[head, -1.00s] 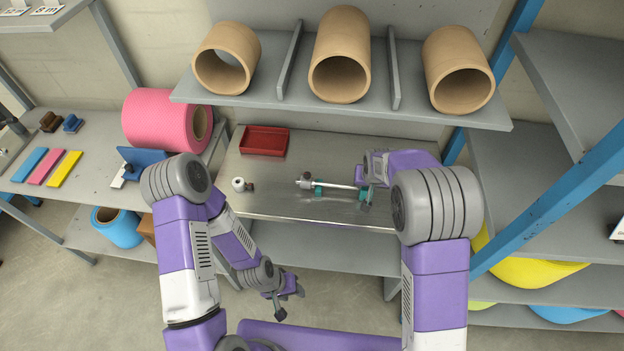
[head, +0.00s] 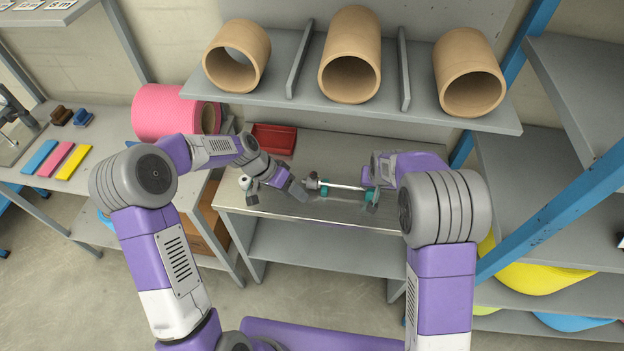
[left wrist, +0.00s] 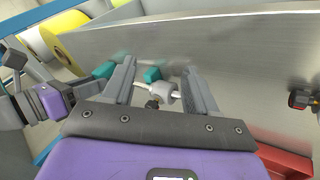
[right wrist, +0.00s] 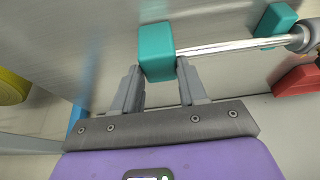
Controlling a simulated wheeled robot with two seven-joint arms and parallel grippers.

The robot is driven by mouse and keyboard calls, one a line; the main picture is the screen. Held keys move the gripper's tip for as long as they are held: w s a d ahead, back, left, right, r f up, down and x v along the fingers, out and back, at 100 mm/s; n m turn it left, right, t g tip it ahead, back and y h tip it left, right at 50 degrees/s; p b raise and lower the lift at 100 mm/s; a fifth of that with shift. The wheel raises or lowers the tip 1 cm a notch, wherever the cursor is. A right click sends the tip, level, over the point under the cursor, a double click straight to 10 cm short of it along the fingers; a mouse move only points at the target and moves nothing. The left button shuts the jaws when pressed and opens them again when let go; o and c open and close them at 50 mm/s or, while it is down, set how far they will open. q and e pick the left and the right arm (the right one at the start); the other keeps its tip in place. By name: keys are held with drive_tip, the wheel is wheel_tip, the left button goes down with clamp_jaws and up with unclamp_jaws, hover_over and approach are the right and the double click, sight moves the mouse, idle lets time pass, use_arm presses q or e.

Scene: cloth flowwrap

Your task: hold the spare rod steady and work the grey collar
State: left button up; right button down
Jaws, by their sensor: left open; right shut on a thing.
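The spare rod (head: 346,186) is a thin, shiny bar lying level above the metal tabletop, with the grey collar (head: 312,181) at its left end. A teal block (head: 325,191) stands near the collar. Another teal block (right wrist: 157,55) is at the rod's other end, between the fingers of my right gripper (right wrist: 160,78), which is shut on it. My left gripper (left wrist: 160,70) is open; in the left wrist view the collar (left wrist: 165,92) appears between its fingers, with a small dark knob beside it. Contact there cannot be told.
A red tray (head: 274,138) sits at the back of the table (head: 290,208). A shelf (head: 400,112) with cardboard tubes hangs above. A pink roll (head: 165,115) is on the left table.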

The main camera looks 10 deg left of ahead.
sight(308, 177)
use_arm(q)
drive_tip(key=w+a+r+m+h, duration=0.25)
drive_tip(key=w+m, duration=0.55)
drive_tip(key=m, duration=0.5)
drive_tip(key=shift+g+y, duration=0.35)
drive_tip(key=shift+g, duration=0.05)
drive_tip(key=shift+d+r+x, duration=0.1)
drive_tip(key=shift+x, duration=2)
drive_tip(key=shift+d+r+x, duration=0.1)
drive_tip(key=shift+d+x, duration=0.05)
drive_tip(key=shift+x, duration=1.95)
drive_tip(key=shift+s, duration=0.1)
drive_tip(key=c, duration=0.9)
drive_tip(key=shift+a, duration=0.1)
drive_tip(key=shift+a, duration=0.15)
drive_tip(key=shift+a, duration=4.15)
